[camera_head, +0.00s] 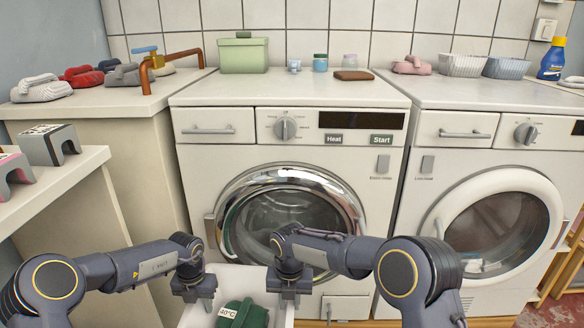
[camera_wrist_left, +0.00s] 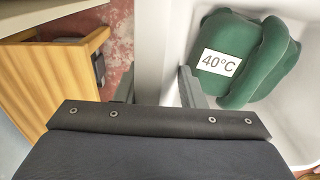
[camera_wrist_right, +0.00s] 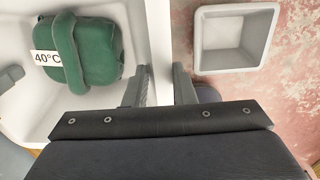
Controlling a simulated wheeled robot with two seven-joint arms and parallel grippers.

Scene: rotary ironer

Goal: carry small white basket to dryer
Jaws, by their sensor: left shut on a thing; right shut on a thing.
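The small white basket (camera_head: 246,277) is held low in front of the middle machine, with a folded green cloth (camera_head: 243,314) inside, tagged 40°C. My left gripper (camera_head: 194,291) is shut on its left wall, which also shows between the fingers in the left wrist view (camera_wrist_left: 152,50). My right gripper (camera_head: 289,292) is shut on its right wall, seen in the right wrist view (camera_wrist_right: 160,40). The middle machine (camera_head: 230,140) has Heat and Start buttons and a shut round chrome-rimmed door (camera_head: 288,215). I cannot read which machine is the dryer.
A second white machine (camera_head: 480,165) with a shut round door stands at the right. A side table (camera_head: 60,195) with grey blocks is at the left. A wooden piece (camera_wrist_left: 50,85) and a grey square tray (camera_wrist_right: 236,12) are low beside the basket.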

